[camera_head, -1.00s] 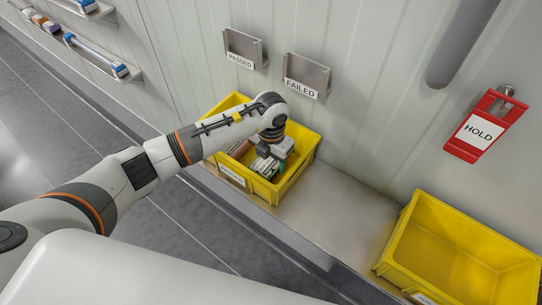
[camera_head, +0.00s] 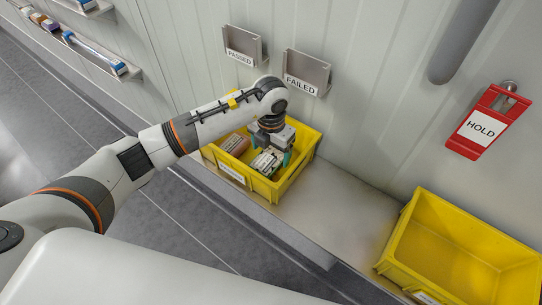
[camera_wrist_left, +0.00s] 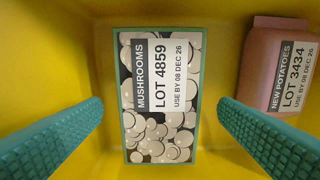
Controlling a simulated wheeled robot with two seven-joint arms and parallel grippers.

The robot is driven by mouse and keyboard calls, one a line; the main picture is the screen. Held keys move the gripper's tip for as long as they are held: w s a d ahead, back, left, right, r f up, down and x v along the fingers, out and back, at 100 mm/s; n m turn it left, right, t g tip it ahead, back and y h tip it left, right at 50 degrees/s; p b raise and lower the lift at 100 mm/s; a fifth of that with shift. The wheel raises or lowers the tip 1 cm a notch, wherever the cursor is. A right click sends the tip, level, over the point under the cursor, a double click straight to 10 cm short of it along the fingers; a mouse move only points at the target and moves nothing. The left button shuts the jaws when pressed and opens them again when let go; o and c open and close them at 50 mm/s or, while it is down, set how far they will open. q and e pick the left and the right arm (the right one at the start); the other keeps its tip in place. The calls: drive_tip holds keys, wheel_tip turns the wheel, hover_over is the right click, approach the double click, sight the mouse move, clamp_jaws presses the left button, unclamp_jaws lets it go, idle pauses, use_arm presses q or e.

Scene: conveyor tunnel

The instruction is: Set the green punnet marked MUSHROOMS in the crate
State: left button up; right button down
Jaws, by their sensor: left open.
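The green punnet marked MUSHROOMS (camera_wrist_left: 158,145) lies label up in the yellow crate (camera_head: 303,160), with its green rim around pale mushrooms. It also shows in the head view (camera_head: 266,162), below my left gripper (camera_head: 272,151). In the left wrist view my left gripper (camera_wrist_left: 160,106) is open, with one teal finger on each side of the punnet and a gap to both. My right gripper is not in view.
A reddish pack marked NEW POTATOES (camera_wrist_left: 278,70) lies beside the punnet in the same crate, also in the head view (camera_head: 235,144). An empty yellow crate (camera_head: 455,250) stands at the right. PASSED (camera_head: 241,47) and FAILED (camera_head: 306,72) holders and a red HOLD holder (camera_head: 486,122) are on the wall.

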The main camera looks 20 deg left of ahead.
sight(271, 157)
use_arm(q)
wheel_tip(271, 157, up, 9)
drive_tip(key=b, duration=0.1)
drive_tip(key=shift+b, duration=0.4)
drive_tip(key=shift+s+f, duration=0.1)
